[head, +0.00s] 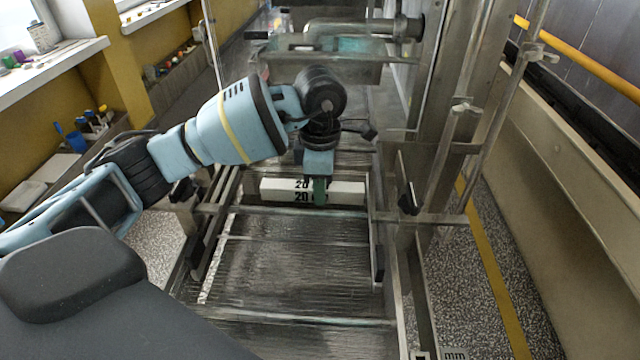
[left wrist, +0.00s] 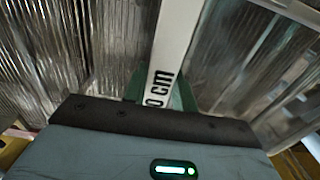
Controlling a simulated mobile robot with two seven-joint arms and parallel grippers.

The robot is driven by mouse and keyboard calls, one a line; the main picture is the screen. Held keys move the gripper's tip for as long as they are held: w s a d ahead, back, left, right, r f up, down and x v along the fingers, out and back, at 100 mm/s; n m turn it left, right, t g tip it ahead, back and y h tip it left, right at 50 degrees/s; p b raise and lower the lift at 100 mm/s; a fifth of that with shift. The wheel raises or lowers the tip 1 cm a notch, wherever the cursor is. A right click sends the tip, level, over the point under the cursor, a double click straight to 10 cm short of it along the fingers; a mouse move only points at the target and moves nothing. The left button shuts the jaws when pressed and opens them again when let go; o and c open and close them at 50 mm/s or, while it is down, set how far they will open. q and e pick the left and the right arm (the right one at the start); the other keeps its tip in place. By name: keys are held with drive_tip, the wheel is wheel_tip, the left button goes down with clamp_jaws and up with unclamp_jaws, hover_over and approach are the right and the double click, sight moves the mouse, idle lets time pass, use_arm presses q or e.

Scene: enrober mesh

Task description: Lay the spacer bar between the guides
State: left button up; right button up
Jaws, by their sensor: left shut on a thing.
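The spacer bar (head: 345,190) is a white bar with black "20 cm" lettering. It lies crosswise over the mesh belt (head: 300,265), between the left guide (head: 209,248) and the right guide (head: 376,250). Its right end is close to the right guide; a wider gap shows at its left end. I cannot tell whether it touches the mesh. My left gripper (head: 319,190) is shut on the bar near its middle, its green fingers covering part of the lettering. In the left wrist view the bar (left wrist: 178,35) runs up between the green fingers (left wrist: 160,92). My right gripper is not in view.
Metal posts and crossbars (head: 435,217) frame the belt on the right. A steel trough with a pipe (head: 340,68) stands behind the bar. A window sill (head: 55,70) with small items is at the left. The belt in front of the bar is clear.

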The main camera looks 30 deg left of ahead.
use_arm(q)
drive_tip(key=o, duration=0.6)
drive_tip(key=shift+f, duration=0.2)
drive_tip(key=o, duration=0.5)
drive_tip(key=shift+c, duration=0.2)
drive_tip(key=shift+r, duration=0.1)
wheel_tip(320, 180, up, 12)
drive_tip(key=shift+r+p, duration=0.15)
drive_tip(key=shift+p, duration=0.15)
